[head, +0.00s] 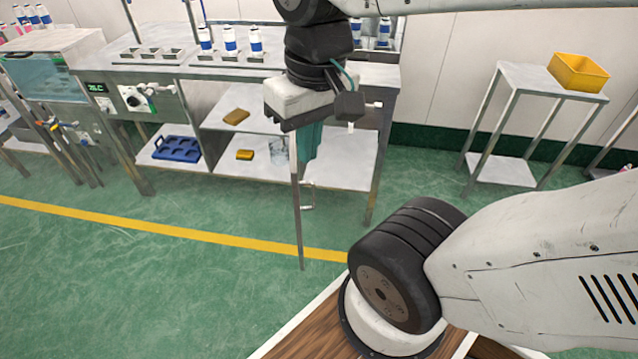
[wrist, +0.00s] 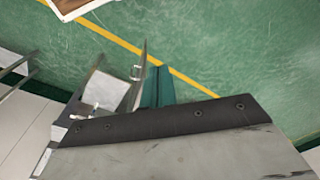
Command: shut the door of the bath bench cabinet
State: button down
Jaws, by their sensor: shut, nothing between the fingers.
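The bath bench cabinet (head: 345,168) stands under the steel worktop, its shelves exposed. Its door (head: 297,215) stands open and shows almost edge-on, as a thin upright panel reaching out from the cabinet front. A bar handle (head: 309,196) is on its right face. In the wrist view the door (wrist: 140,80) is a thin grey strip with its handle (wrist: 134,73) on the left. My gripper (head: 308,156) points down with its teal fingers shut and empty, close beside the upper part of the door. The fingers (wrist: 158,72) also show right of the door in the wrist view; contact cannot be told.
A blue crate (head: 177,149), sponges (head: 245,155) and a glass beaker (head: 279,150) are on the shelves. White bottles (head: 229,40) stand on the worktop. A side table (head: 500,168) with a yellow bin (head: 578,72) is at right. The green floor before the bench is clear.

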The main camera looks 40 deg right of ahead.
jog(key=w+d+f+m+y, duration=0.6)
jog(key=w+d+f+m, duration=0.5)
jog(key=w+f+m, duration=0.25)
jog(key=m+t, duration=0.5)
jog(key=m, duration=0.6)
send_near(312, 192)
jog(key=a+f, duration=0.3)
jog(key=a, duration=0.2)
jog(key=shift+w+a+f, duration=0.15)
jog(key=shift+w+a, duration=0.35)
jog(key=shift+a, duration=0.1)
jog(key=shift+w+a+f, duration=0.15)
jog(key=shift+w+a, duration=0.4)
jog(key=shift+a, duration=0.05)
jog(key=shift+w+a, duration=0.25)
jog(key=shift+a, duration=0.05)
